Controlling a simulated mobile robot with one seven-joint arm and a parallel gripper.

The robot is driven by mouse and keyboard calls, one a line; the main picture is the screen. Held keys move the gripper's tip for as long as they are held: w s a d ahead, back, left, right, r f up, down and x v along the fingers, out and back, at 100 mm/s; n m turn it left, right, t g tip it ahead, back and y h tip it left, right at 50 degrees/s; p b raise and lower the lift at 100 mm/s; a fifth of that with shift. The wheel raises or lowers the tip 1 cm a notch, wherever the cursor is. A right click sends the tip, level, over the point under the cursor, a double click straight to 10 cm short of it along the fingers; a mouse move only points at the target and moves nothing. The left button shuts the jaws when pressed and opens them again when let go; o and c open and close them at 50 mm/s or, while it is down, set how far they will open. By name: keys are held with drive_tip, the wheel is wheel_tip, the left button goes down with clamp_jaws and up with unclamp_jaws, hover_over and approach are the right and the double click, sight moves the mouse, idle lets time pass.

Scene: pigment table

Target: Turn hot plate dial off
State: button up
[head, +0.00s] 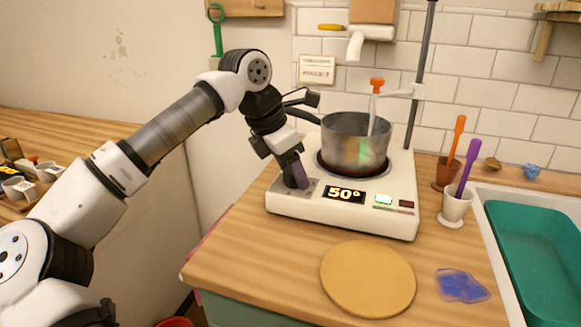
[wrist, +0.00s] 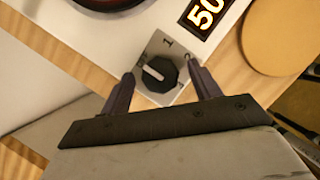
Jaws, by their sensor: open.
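The white hot plate (head: 400,207) stands on the wooden counter. Its display (head: 344,195) reads 50°. In the wrist view the black dial (wrist: 160,74) sits on a grey plate marked with numbers. Its white pointer line aims to the upper left, toward a partly hidden mark. My gripper (wrist: 158,80) is open, with one finger on each side of the dial; I cannot tell whether they touch it. In the head view my gripper (head: 297,178) is over the front left corner of the hot plate and hides most of the dial.
A metal pot (head: 345,145) stands on the burner with a stirrer or thermometer in it. A support rod (head: 420,62) rises behind. A round wooden board (head: 367,279) lies in front. Two small cups with tools and a teal basin (head: 535,245) are at the right.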

drive_tip(key=v, duration=1.3)
drive_tip(key=shift+r, duration=0.4)
